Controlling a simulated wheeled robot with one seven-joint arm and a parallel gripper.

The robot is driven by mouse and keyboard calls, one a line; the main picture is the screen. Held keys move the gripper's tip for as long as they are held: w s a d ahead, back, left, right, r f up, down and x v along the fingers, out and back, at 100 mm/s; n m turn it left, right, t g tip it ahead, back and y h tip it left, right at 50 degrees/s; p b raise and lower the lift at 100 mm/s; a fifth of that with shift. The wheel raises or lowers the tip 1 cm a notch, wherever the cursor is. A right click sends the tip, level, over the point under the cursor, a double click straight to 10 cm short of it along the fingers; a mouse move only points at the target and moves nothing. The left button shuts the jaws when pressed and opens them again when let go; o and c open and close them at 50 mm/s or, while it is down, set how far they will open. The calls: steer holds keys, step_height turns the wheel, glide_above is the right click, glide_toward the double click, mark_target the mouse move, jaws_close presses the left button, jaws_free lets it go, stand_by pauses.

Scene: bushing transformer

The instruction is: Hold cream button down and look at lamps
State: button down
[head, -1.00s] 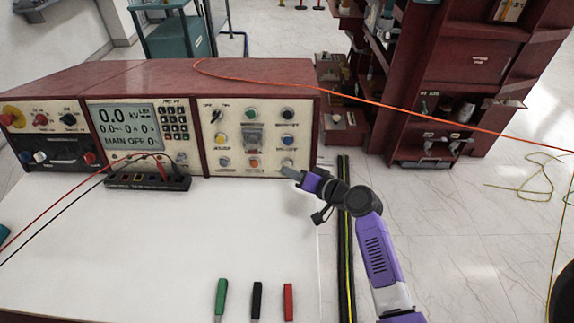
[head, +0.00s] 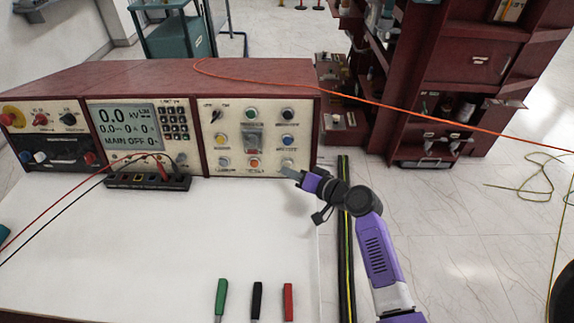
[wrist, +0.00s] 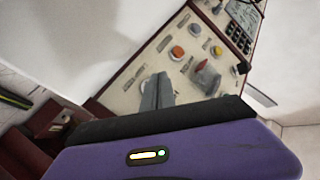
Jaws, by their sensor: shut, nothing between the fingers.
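The cream button (head: 288,163) is at the lower right of the cream control panel (head: 236,152). My gripper (head: 286,172) is shut and empty, its tips at the panel just below and in front of this button. Other round coloured fittings show: green (head: 251,113), yellow (head: 221,139), blue (head: 288,140) and orange (head: 254,163). I cannot tell which are lamps or whether any is lit.
The display (head: 126,128) reads 0.0 kV and MAIN OFF. A black terminal block (head: 148,183) with red and black leads stands before the console. Green, black and red-handled probes (head: 257,297) lie at the front. An orange cable (head: 400,107) crosses behind. The white bench middle is clear.

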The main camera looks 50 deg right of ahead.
steer(key=shift+w+d+f+b, duration=0.1)
steer(key=shift+w+d+b, duration=0.15)
steer(key=shift+d+b, duration=0.05)
steer(key=shift+w+d+f, duration=0.1)
steer(key=shift+w+d, duration=0.15)
steer(key=shift+d, duration=0.15)
stand_by(1.8)
steer(key=shift+a, duration=0.1)
steer(key=shift+s+a+r, duration=0.2)
steer(key=shift+s+a, duration=0.35)
steer(key=shift+s+a+r+p, duration=0.2)
steer(key=shift+s+a+p, duration=0.15)
steer(key=shift+s+a, duration=0.25)
steer(key=shift+s+a+r+p, duration=0.2)
steer(key=shift+s+a+p, duration=0.15)
steer(key=shift+a, duration=0.35)
steer(key=shift+s+a+r+p, duration=0.2)
steer(key=shift+s+a+p, duration=0.1)
steer(key=shift+s+a, duration=0.3)
steer(key=shift+w, duration=0.1)
